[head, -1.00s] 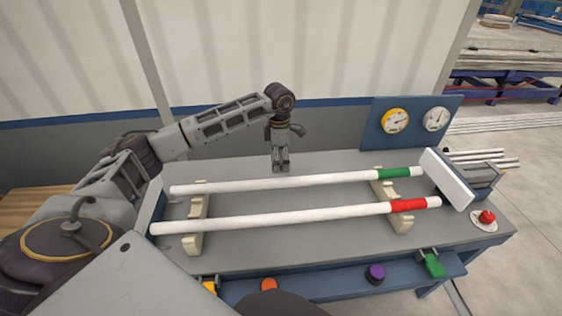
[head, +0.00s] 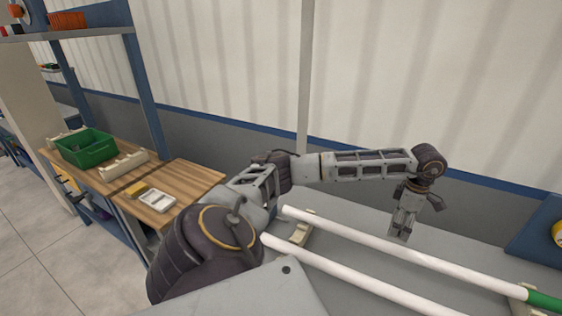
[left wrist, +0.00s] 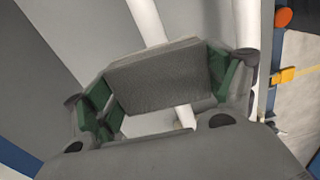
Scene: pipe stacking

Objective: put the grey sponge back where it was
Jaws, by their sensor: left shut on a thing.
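The grey sponge (left wrist: 158,78) is a grey block that fills the middle of the left wrist view. My left gripper (head: 400,233) is shut on it, with its green finger pads on both sides of the block. In the head view this gripper points down over the grey bench (head: 345,217), close to the far white pipe (head: 350,237). The sponge cannot be made out in the head view. My right gripper is not in view.
A wooden table (head: 190,181) at the left holds a green crate (head: 87,150), cream racks (head: 124,166), a small yellow block (head: 136,190) and a white dish (head: 157,200). A second white pipe (head: 330,270) lies nearer on the bench. A bare wooden area lies right of the dish.

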